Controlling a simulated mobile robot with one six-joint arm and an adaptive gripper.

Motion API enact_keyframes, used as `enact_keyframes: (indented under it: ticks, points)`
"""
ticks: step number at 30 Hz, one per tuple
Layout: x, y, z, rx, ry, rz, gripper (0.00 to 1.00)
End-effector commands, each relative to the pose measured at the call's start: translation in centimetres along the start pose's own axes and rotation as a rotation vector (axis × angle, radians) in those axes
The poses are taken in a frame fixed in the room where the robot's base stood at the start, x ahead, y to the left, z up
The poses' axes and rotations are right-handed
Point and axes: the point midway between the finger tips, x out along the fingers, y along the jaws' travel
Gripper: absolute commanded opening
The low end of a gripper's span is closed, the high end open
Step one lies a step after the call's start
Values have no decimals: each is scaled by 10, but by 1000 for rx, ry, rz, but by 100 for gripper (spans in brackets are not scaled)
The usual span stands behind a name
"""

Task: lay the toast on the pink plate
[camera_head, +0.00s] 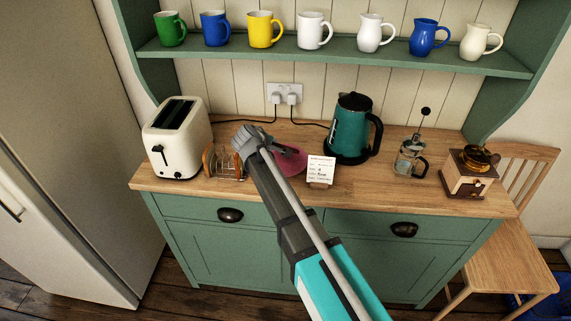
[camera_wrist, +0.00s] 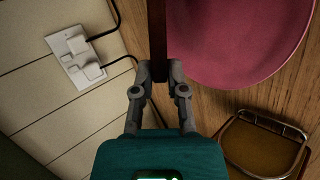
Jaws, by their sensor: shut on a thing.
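My gripper (camera_wrist: 160,74) is shut on the toast (camera_wrist: 157,32), a thin dark brown slice seen edge-on in the wrist view. The slice points away from the fingers, next to the pink plate's edge; whether it touches the plate I cannot tell. The pink plate (camera_wrist: 235,35) lies on the wooden worktop, empty where it shows. In the head view my gripper (camera_head: 246,140) is above the worktop at the left of the pink plate (camera_head: 294,162), and my arm hides part of the plate. The toast is not clear there.
A toast rack (camera_head: 224,165) with a brown slice stands left of the plate, beside a cream toaster (camera_head: 178,138). A teal kettle (camera_head: 353,128) and a small card (camera_head: 320,171) stand at the right. A shelf (camera_head: 340,62) with mugs and jugs is above. Wall plugs (camera_wrist: 80,55) and cables are behind.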

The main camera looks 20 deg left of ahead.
Motion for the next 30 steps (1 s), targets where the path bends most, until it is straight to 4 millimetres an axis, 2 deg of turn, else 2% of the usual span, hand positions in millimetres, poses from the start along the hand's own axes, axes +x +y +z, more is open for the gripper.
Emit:
enact_keyframes:
  ticks: [16, 17, 20, 21, 30]
  points:
    - [5, -6, 0, 0, 0, 0, 4]
    - [5, -6, 0, 0, 0, 0, 20]
    - [5, -6, 0, 0, 0, 0, 38]
    - [5, -6, 0, 0, 0, 0, 41]
    - [4, -6, 0, 0, 0, 0, 41]
